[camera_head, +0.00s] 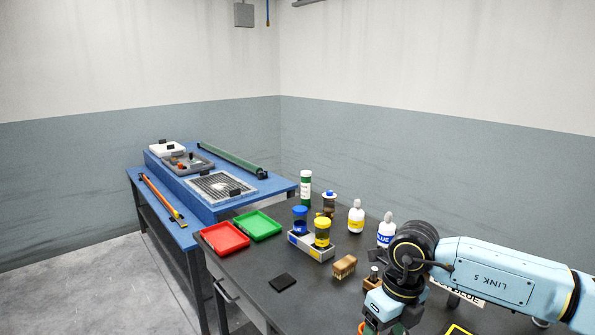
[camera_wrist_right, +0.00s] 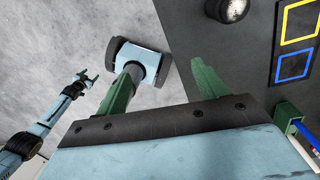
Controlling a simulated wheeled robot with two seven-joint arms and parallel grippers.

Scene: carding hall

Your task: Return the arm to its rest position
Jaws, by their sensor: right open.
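My right arm (camera_head: 500,272), light blue with black joints, reaches in from the right of the head view over the dark table's right part. Its wrist points down, and the right gripper (camera_head: 384,327) is cut by the bottom edge. In the right wrist view, the two green fingers of the right gripper (camera_wrist_right: 163,85) stand wide apart with nothing held between them. They are beside the table edge with floor below. My left gripper (camera_wrist_right: 85,77) shows small at the left of the right wrist view, its fingers apart and empty. It is not in the head view.
The dark table (camera_head: 255,275) holds a red tray (camera_head: 224,238), a green tray (camera_head: 257,225), a grey holder (camera_head: 311,247) with jars, bottles (camera_head: 356,217), a wooden brush (camera_head: 344,266) and a black block (camera_head: 283,282). A blue bench (camera_head: 222,204) stands behind. Floor at left is clear.

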